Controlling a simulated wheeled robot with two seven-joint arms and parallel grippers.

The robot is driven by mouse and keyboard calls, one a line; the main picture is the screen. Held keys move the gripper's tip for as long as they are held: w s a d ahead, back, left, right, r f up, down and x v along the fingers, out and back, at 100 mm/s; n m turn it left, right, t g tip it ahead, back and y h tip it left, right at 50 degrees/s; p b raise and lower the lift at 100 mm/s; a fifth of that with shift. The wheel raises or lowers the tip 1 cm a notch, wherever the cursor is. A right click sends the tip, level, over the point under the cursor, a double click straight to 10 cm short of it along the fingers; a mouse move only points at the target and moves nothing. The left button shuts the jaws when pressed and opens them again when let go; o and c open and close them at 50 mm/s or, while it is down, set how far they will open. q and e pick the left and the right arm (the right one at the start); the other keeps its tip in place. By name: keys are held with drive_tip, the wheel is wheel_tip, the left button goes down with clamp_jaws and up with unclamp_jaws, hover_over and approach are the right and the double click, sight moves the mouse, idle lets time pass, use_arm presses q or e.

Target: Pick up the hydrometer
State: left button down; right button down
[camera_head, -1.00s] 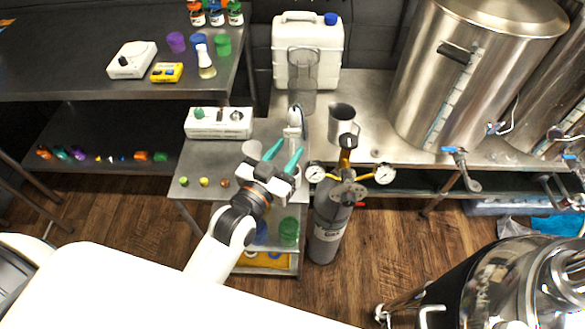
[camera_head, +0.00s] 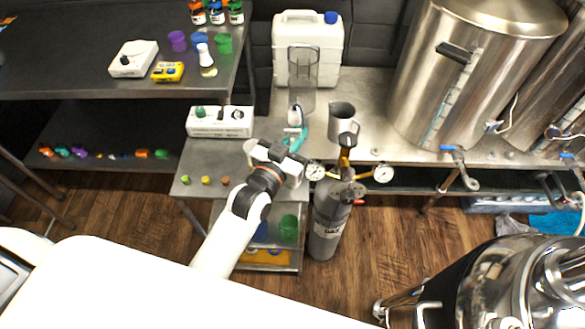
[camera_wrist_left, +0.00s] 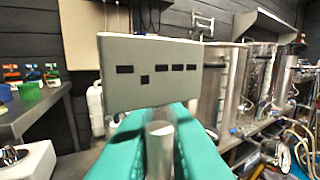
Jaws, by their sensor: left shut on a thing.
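The hydrometer (camera_head: 295,115) looks like a slim white piece with a dark part, roughly upright at the back of the small steel table, in front of a clear cylinder (camera_head: 303,72). My left gripper (camera_head: 299,142) is at it, shut on it, its teal fingers partly hidden by the wrist. In the left wrist view, the teal fingers (camera_wrist_left: 157,122) flank a greyish clear tube (camera_wrist_left: 160,152), which appears to be the hydrometer. A pale panel with dark marks (camera_wrist_left: 150,73) shows just above it; I cannot tell whether they are joined. My right gripper is not in view.
A steel jug (camera_head: 341,118) stands right of the clear cylinder, with a white jerry can (camera_head: 282,45) behind. A white stirrer-like device (camera_head: 219,122) is to the left. A gas bottle with gauges (camera_head: 328,220) stands close on the right. Small coloured caps lie at the table's front left.

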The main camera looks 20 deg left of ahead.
use_arm(q)
wheel_tip(320, 180, up, 10)
idle(0.6)
